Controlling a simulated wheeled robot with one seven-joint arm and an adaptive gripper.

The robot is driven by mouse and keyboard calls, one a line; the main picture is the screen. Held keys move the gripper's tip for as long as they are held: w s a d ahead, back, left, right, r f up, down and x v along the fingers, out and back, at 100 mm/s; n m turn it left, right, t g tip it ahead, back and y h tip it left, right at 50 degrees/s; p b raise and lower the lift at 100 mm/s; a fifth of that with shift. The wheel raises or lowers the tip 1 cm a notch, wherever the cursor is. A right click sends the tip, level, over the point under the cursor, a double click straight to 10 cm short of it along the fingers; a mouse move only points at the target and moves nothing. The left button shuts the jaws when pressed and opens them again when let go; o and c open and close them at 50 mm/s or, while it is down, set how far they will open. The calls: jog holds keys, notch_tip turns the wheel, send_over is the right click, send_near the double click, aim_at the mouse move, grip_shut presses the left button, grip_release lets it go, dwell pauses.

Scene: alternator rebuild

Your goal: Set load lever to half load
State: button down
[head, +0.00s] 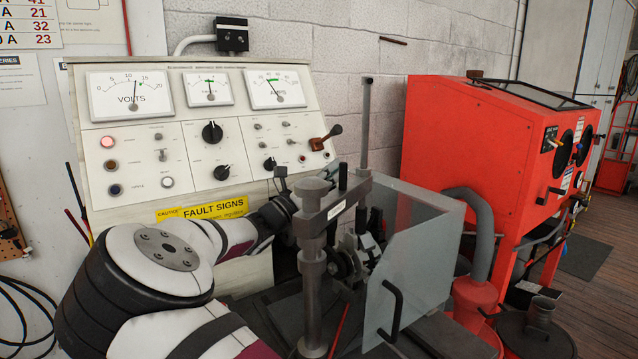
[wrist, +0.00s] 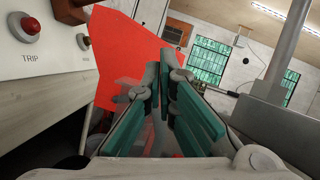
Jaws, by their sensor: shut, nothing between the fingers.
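The load lever (head: 326,136) sits at the right edge of the test panel, a dark arm with a black knob on a red-brown base, tilted up to the right. In the wrist view a red-brown block (wrist: 70,10), apparently its base, shows at the top left; the knob is not clearly seen there. My gripper (wrist: 165,72), with teal finger pads, is shut and empty. It is beside the panel's lower right corner, below the lever and apart from it. In the head view the gripper is mostly hidden behind the grey clamp post (head: 312,250).
The sloped panel (head: 150,205) carries meters, knobs and lamps. The red TRIP button (wrist: 31,25) is close at my gripper's left. A clear guard (head: 415,245) and a thin upright post (head: 366,120) stand to the right. A red cabinet (head: 455,140) is behind.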

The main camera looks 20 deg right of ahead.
aim_at(328, 137)
jog(key=shift+w+d+r, duration=0.1)
jog(key=shift+w+r, duration=0.15)
jog(key=shift+r, duration=0.45)
jog(key=shift+w+d+r, duration=0.1)
jog(key=shift+w+r, duration=0.2)
jog(key=shift+r, duration=0.45)
jog(key=shift+w+r, duration=0.25)
jog(key=shift+r, duration=0.45)
jog(key=shift+r+p, duration=0.15)
jog(key=shift+p, duration=0.2)
jog(key=r+n+t+y+p, duration=0.1)
jog(key=n+p, duration=0.1)
jog(key=p, duration=0.2)
jog(key=shift+r+n, duration=0.15)
jog(key=shift+n, duration=0.15)
jog(key=shift+f, duration=0.2)
